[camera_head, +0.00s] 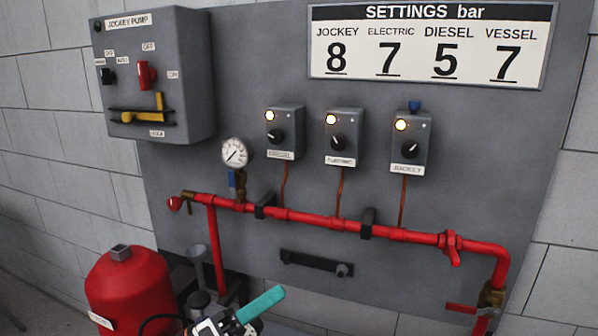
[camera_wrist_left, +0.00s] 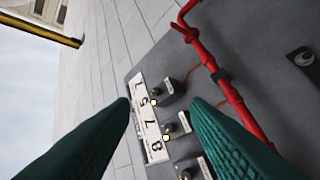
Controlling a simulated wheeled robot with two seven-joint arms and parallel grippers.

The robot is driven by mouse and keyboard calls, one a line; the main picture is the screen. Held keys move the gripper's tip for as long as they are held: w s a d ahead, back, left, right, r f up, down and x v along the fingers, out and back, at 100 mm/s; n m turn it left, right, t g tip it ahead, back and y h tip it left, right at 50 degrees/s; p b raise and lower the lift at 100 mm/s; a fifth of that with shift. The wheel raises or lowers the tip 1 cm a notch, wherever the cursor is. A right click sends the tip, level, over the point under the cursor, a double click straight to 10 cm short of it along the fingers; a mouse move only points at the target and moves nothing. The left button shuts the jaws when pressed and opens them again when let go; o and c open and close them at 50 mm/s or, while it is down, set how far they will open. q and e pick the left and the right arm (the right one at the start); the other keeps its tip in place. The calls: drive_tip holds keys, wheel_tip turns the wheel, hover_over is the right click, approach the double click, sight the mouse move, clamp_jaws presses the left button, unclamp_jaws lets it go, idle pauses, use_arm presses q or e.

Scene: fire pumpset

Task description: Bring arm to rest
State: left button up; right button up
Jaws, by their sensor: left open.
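My left gripper (camera_head: 258,306) shows at the bottom edge of the head view, in front of the lower part of the panel, with one teal finger pointing up to the right. In the left wrist view my left gripper (camera_wrist_left: 161,103) has both green fingers well apart with nothing between them. It is open and empty. Behind the fingers the settings sign (camera_wrist_left: 148,115) and the switch boxes show turned on their side, some distance off. The rest of the left arm is cut off by the frame. My right gripper is in neither view.
A grey panel (camera_head: 500,160) carries a red pipe (camera_head: 330,222), a pressure gauge (camera_head: 234,152), three switch boxes with lit lamps, and the jockey pump box (camera_head: 160,70). A red vessel (camera_head: 130,285) stands at lower left, close to my gripper. A black handle (camera_head: 315,263) sits below the pipe.

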use_arm(q)
drive_tip(key=w+a+f+n+t+y, duration=0.1)
drive_tip(key=a+f+n+t+y, duration=0.1)
drive_tip(key=a+n+t+y, duration=0.65)
drive_tip(key=w+a+f+n+t+y, duration=0.1)
drive_tip(key=f+n+t+y, duration=0.15)
drive_tip(key=n+y, duration=0.7)
drive_tip(key=s+a+f+n+g+y, duration=0.25)
drive_tip(key=a+f+n+g, duration=0.25)
drive_tip(key=f+n, duration=0.5)
drive_tip(key=s+a+f+n+g+h, duration=0.1)
drive_tip(key=s+f+n+g, duration=0.45)
drive_tip(key=s, duration=0.55)
drive_tip(key=s+f+n+g, duration=0.3)
drive_tip(key=s+f+g, duration=0.4)
drive_tip(key=s+f, duration=0.3)
wheel_tip(320, 180, down, 23)
drive_tip(key=s+g, duration=0.1)
drive_tip(key=g, duration=0.1)
drive_tip(key=s+a+f, duration=0.2)
drive_tip(key=s+f, duration=1.4)
drive_tip(key=f, duration=0.2)
drive_tip(key=shift+s+a+f+g, duration=0.25)
drive_tip(key=shift+s+a+g, duration=0.1)
drive_tip(key=shift+s, duration=0.05)
